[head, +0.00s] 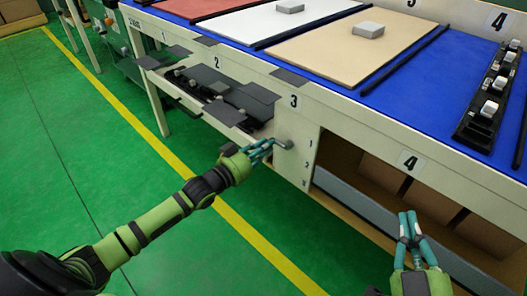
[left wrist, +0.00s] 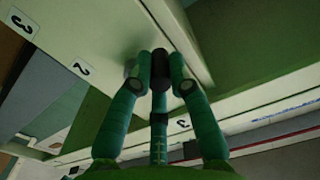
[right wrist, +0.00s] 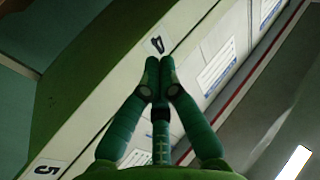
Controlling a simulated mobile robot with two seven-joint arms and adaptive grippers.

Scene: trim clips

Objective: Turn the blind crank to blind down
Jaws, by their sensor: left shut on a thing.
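The crank (head: 283,144) sits on the cream front panel under number 3, with a grey arm and a dark handle. In the left wrist view the dark cylindrical handle (left wrist: 160,68) is between my fingertips. My left gripper (head: 265,150) is shut on it, reaching in from the left. The crank's mount is partly hidden by the fingers. My right gripper (head: 408,222) is shut and empty, in front of the bench near number 4; its fingertips meet in the right wrist view (right wrist: 159,66). I cannot tell for certain which part is the blind.
Right of the crank is an open bay (head: 365,165) with brown boxes and a grey-blue strip (head: 375,212) along its lower front. Dark plates and parts (head: 235,98) stick out left of the crank. Boards lie on the blue bench top (head: 425,95). The green floor in front is clear.

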